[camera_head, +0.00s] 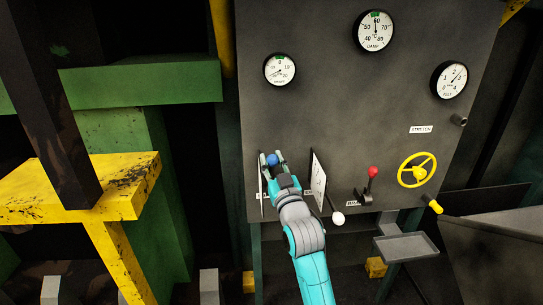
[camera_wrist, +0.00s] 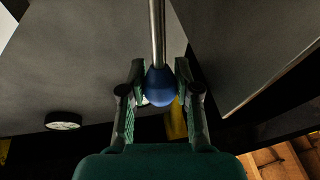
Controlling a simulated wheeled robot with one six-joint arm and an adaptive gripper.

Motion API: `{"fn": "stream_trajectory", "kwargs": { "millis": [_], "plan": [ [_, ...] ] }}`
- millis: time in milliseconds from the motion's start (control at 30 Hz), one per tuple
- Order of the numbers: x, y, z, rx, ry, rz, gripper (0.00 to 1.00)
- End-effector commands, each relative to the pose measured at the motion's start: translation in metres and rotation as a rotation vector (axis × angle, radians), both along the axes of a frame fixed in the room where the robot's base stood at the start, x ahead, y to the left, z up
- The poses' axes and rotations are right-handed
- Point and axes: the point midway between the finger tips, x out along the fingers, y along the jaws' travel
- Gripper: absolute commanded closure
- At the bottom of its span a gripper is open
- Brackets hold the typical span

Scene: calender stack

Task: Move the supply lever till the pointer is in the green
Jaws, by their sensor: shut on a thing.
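A lever with a blue ball knob (camera_head: 272,159) stands at the lower left of the grey panel (camera_head: 330,90). My gripper (camera_head: 272,164) is shut on this knob. In the wrist view the blue knob (camera_wrist: 160,88) sits between the two fingers, with its metal rod running up. The lever's label is too small and partly hidden to read. The left gauge (camera_head: 280,70) has a green mark at the top; its pointer seems to lie low on the left, outside the green. The middle gauge (camera_head: 373,31), marked DAMP, has its pointer up at its green mark.
Upright plates stand on both sides of the blue lever, the right one (camera_head: 318,180) close to my gripper. To the right are a white knob (camera_head: 338,218), a red-knobbed lever (camera_head: 372,173), a yellow handwheel (camera_head: 417,170) and the FELT gauge (camera_head: 449,80). A yellow frame (camera_head: 90,190) stands left.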

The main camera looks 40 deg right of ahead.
Motion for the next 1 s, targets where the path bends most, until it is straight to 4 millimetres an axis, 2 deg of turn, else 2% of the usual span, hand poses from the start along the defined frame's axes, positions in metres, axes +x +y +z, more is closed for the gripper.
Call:
{"fn": "stream_trajectory", "kwargs": {
  "millis": [500,533,600,633,1000],
  "plan": [
    [-0.0065,0.0044,-0.0048,-0.028,-0.041,0.0,1.0],
    [-0.0064,0.0044,-0.0048,-0.028,-0.041,0.0,0.64],
    [-0.0065,0.0044,-0.0048,-0.028,-0.041,0.0,0.46],
    [-0.0065,0.0044,-0.0047,-0.028,-0.041,0.0,0.42],
    [-0.0063,0.0045,-0.0042,-0.028,-0.041,0.0,0.42]
  ]
}}
